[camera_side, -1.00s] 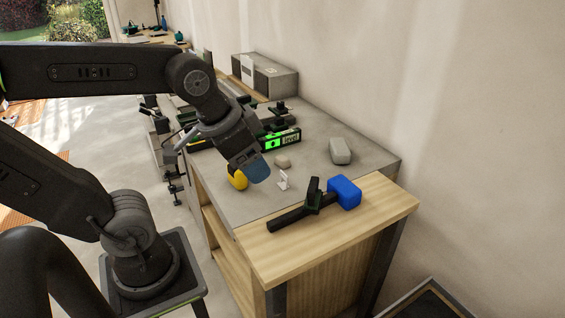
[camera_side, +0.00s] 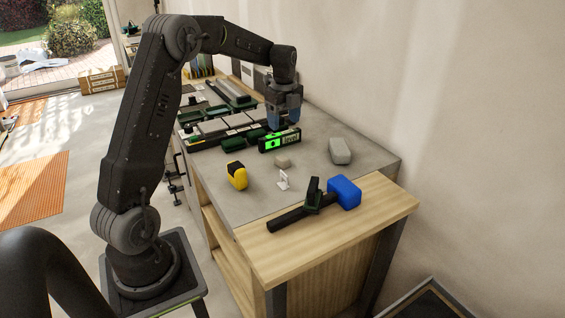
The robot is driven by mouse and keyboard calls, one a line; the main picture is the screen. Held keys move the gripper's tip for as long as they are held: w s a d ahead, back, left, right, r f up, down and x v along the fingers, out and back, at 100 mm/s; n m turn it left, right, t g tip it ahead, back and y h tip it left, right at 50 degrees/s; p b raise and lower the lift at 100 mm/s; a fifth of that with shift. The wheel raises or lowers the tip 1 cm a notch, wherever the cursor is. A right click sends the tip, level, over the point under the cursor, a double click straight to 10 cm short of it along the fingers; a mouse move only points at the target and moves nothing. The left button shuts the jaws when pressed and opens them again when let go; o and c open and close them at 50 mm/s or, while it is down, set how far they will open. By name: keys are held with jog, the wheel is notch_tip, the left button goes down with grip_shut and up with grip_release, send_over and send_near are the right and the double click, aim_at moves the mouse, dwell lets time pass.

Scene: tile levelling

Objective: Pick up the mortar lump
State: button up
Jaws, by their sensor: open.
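A small beige-grey lump (camera_side: 282,162), which looks like the mortar lump, lies on the grey worktop in front of the green level (camera_side: 279,140). My gripper (camera_side: 284,124) points down over the worktop, just behind the level and farther back than the lump. It is open and appears empty. The level hides part of the space under the fingertips, so I cannot tell their exact height.
A larger grey block (camera_side: 340,151) lies to the right. Tiles (camera_side: 237,119) lie at the back left.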

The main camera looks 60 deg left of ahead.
send_over(283, 157)
jog(key=f, duration=0.8)
jog(key=shift+d+f, duration=0.25)
jog(key=shift+s+a+f, duration=0.1)
jog(key=shift+a+f, duration=0.05)
jog(key=shift+f, duration=1.15)
jog(key=shift+a+f, duration=0.1)
jog(key=shift+f, duration=1.2)
jog(key=shift+c, duration=0.5)
jog(key=c, duration=1)
jog(key=shift+r, duration=0.1)
